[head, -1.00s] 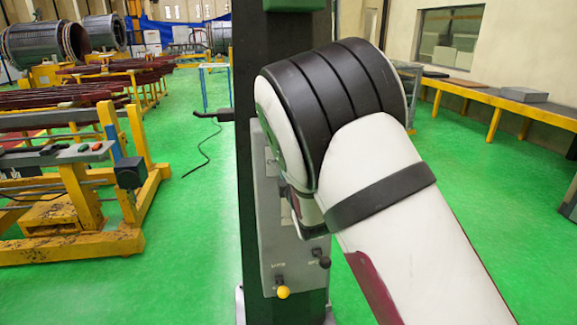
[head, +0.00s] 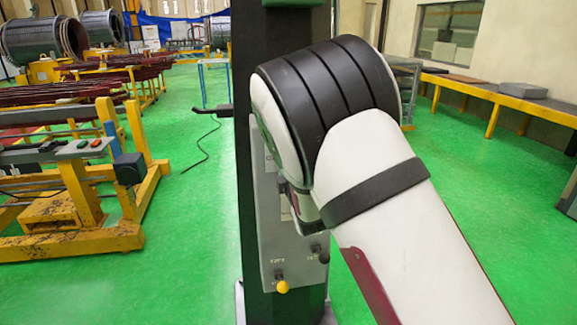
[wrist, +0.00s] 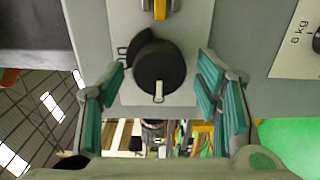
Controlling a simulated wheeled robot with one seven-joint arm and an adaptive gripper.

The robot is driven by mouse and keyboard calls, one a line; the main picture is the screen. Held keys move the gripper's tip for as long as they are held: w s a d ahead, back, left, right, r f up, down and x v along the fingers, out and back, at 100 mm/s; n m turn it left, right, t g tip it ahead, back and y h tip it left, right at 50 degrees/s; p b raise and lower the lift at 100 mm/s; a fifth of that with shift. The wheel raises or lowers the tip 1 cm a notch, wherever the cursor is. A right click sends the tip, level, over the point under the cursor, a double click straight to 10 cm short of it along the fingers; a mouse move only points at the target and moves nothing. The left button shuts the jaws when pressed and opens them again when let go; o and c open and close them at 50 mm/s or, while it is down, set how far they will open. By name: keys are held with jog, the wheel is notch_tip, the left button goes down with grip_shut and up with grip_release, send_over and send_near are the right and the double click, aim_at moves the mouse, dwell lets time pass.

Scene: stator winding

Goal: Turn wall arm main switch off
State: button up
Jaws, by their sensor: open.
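A round black rotary switch (wrist: 158,72) with a pale pointer mark sits on a light plate (wrist: 188,80) in the wrist view. The pointer mark is at the switch's lower edge in the picture. My gripper (wrist: 161,92) is open, with teal-padded fingers to the left and right of the switch. I see gaps between the fingers and the switch; depth is hard to judge. In the head view my arm hides the gripper and this part of the grey control panel (head: 270,243).
A yellow-knobbed lever (head: 282,287) and a black-knobbed lever (head: 318,249) stick out low on the panel. The panel is on a dark green column (head: 243,120). A yellow part (wrist: 160,10) shows above the switch in the wrist view.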

jog(key=v, duration=1.2)
jog(key=s+d+r+m+g+h, duration=0.1)
jog(key=s+d+r+m+g, duration=0.2)
jog(key=d+m, duration=0.3)
jog(key=s+d+r+m+g+h, duration=0.2)
jog(key=s+d+r+m, duration=0.1)
jog(key=d+m, duration=0.3)
jog(key=s+d+r+m+g+h, duration=0.1)
jog(key=s+d+m+g, duration=0.2)
jog(key=s, duration=1)
jog(key=s+d+r+m+g+h, duration=0.1)
jog(key=s+d+m, duration=0.5)
jog(key=s, duration=0.8)
jog(key=r+g, duration=0.1)
jog(key=g, duration=0.1)
jog(key=shift+d+r+g, duration=0.25)
jog(key=shift+d+g, duration=0.1)
jog(key=shift+g, duration=0.05)
jog(key=shift+s, duration=0.1)
